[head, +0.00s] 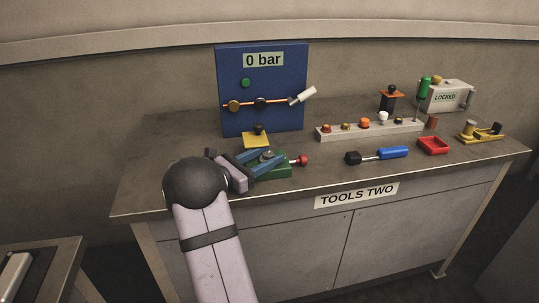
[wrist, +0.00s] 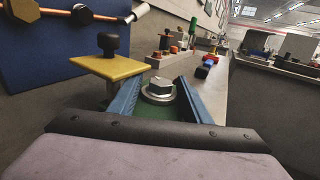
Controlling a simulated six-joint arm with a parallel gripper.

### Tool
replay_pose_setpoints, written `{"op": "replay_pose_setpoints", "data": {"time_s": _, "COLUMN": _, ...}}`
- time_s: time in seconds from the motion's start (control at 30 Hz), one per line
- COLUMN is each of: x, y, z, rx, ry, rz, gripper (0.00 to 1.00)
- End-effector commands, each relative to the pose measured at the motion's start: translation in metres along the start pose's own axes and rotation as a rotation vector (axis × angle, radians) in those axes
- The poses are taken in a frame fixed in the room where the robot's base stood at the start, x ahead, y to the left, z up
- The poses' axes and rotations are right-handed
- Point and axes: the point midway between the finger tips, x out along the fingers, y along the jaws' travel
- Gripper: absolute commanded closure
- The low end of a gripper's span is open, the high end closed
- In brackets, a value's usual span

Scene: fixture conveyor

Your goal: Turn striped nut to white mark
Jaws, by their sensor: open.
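The nut (wrist: 159,87) is a metallic hex shape on a round silvery base, set on a green block (head: 282,172). It also shows small in the head view (head: 267,155). My gripper (wrist: 158,82) is open, with its two blue fingers on either side of the nut. I see a gap between the nut and the fingers in the wrist view; contact at the far ends cannot be told. Stripes on the nut and a white mark are too small or hidden to make out.
A yellow plate with a black knob (wrist: 105,68) stands close left of my fingers. Behind it is a blue panel (head: 285,62) reading 0 bar. A red knob (head: 303,160) sticks out right of the green block.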

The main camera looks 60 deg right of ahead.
Motion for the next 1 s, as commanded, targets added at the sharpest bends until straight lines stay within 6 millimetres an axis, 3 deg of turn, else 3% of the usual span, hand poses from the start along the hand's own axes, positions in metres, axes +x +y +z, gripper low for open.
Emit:
{"op": "replay_pose_setpoints", "data": {"time_s": 0.43, "x": 0.0094, "y": -0.0004, "z": -0.0003, "rx": -0.001, "ry": 0.000, "rz": -0.001, "gripper": 0.56}}
{"op": "replay_pose_setpoints", "data": {"time_s": 0.47, "x": 0.0093, "y": -0.0004, "z": -0.0002, "rx": -0.001, "ry": 0.000, "rz": -0.001, "gripper": 0.59}}
{"op": "replay_pose_setpoints", "data": {"time_s": 0.63, "x": 0.0092, "y": -0.0004, "z": -0.0002, "rx": 0.000, "ry": 0.000, "rz": 0.000, "gripper": 0.98}}
{"op": "replay_pose_setpoints", "data": {"time_s": 1.0, "x": 0.0089, "y": 0.0002, "z": 0.0003, "rx": 0.001, "ry": 0.000, "rz": -0.034, "gripper": 0.97}}
